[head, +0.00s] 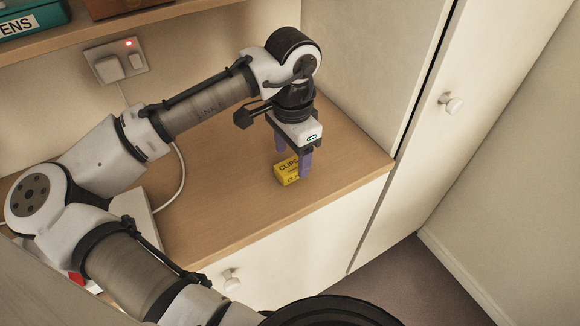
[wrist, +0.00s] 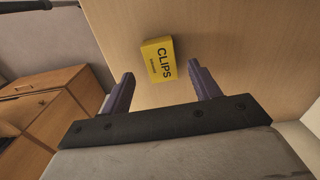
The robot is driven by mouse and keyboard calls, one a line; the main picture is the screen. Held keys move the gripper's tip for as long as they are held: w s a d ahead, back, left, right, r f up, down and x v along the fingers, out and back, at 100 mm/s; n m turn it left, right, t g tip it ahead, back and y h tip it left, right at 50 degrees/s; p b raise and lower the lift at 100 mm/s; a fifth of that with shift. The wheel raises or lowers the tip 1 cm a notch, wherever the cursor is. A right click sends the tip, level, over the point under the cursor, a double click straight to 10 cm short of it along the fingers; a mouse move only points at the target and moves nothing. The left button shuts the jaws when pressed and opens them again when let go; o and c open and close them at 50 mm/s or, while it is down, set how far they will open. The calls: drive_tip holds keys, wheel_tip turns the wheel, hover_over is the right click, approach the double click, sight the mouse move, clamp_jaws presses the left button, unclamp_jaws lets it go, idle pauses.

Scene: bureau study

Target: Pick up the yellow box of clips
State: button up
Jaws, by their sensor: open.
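The yellow box of clips (head: 286,172) sits on the wooden desktop, near the front edge, in the head view. It is a small yellow box with dark "CLIPS" lettering. My gripper (head: 293,163) points down over it, with purple fingers at either side; one finger partly covers the box. In the wrist view the yellow box (wrist: 158,59) lies just beyond the fingertips, roughly centred between them. My gripper (wrist: 160,80) is open there, with nothing between its fingers. I cannot tell whether a finger touches the box.
The wooden desktop (head: 225,200) is clear around the box. A wall socket with a plug (head: 112,66) and a white cable are behind. A shelf with a teal "PENS" box (head: 15,24) is at upper left. A cupboard with a knob (head: 450,103) stands right.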

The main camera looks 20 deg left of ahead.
sight(292, 165)
drive_tip(key=shift+w+a+f, duration=0.1)
drive_tip(key=shift+f, duration=1.55)
drive_tip(key=c, duration=1.1)
drive_tip(key=shift+r, duration=0.1)
